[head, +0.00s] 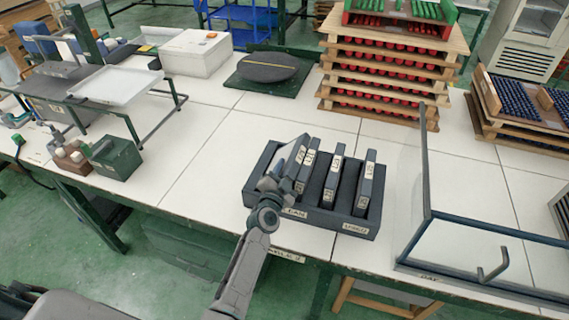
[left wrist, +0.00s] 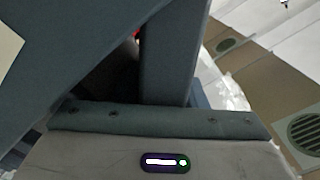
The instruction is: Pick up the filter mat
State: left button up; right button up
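A dark rack (head: 357,229) stands on the white table with several dark filter mats in it. Its left section is labelled as clean and its right section as used. The leftmost filter mat (head: 291,150) leans over, tilted from the other mats. My left gripper (head: 270,183) is at the rack's left end, close against this mat. In the left wrist view a large grey-blue panel (left wrist: 70,45) with a pale label edge fills the left side, very close to the gripper. My left fingertips are hidden, so I cannot tell whether they grip it. My right gripper is not in view.
A clear panelled frame (head: 470,236) with a hook handle stands right of the rack. Stacked wooden trays with red items (head: 388,75) are behind. A round dark plate (head: 267,67) and white box (head: 197,53) stand back left.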

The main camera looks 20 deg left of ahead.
pick_arm(q)
jog(key=shift+c, duration=0.5)
jog(key=c, duration=0.7)
jog(key=shift+r, duration=0.1)
